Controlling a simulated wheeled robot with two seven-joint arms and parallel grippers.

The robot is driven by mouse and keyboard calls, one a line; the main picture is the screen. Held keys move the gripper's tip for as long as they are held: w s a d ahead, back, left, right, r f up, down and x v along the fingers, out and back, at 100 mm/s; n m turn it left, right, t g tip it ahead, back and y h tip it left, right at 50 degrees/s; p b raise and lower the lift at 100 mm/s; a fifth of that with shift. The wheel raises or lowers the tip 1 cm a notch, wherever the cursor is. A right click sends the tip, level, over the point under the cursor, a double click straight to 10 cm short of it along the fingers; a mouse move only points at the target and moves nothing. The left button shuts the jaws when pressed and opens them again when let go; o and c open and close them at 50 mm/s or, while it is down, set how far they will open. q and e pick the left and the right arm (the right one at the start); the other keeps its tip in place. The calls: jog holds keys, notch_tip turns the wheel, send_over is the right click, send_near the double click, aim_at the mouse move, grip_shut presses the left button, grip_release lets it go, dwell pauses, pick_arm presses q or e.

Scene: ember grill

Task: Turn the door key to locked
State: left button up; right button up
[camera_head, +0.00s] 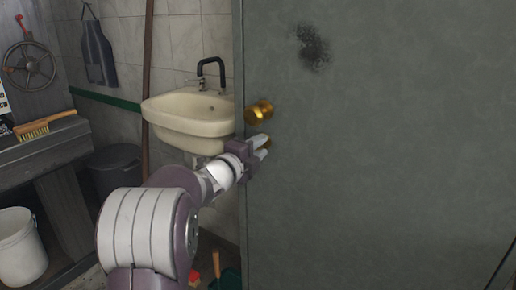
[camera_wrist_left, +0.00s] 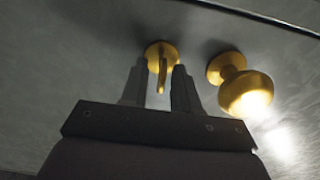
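The grey door (camera_head: 380,150) fills the right of the head view. A round brass knob (camera_head: 259,112) sits near its left edge; the knob also shows in the left wrist view (camera_wrist_left: 245,92). The brass key (camera_wrist_left: 162,76) sticks out of a round brass plate (camera_wrist_left: 160,50) beside the knob. My left gripper (camera_head: 262,149) is at the door just below the knob. In the left wrist view its fingers (camera_wrist_left: 159,86) are apart, one on each side of the key, with gaps visible. In the head view the fingers mostly hide the key. My right gripper is not in view.
A cream sink (camera_head: 190,118) with a black tap is on the tiled wall left of the door. A wooden pole (camera_head: 147,80) stands beside it. A dark bin (camera_head: 115,168), a white bucket (camera_head: 20,245) and a bench with a brush (camera_head: 44,124) are at the left.

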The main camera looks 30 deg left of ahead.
pick_arm(q)
jog(key=s+a+p, duration=0.1)
jog(key=s, duration=1.1)
jog(key=shift+s, duration=0.35)
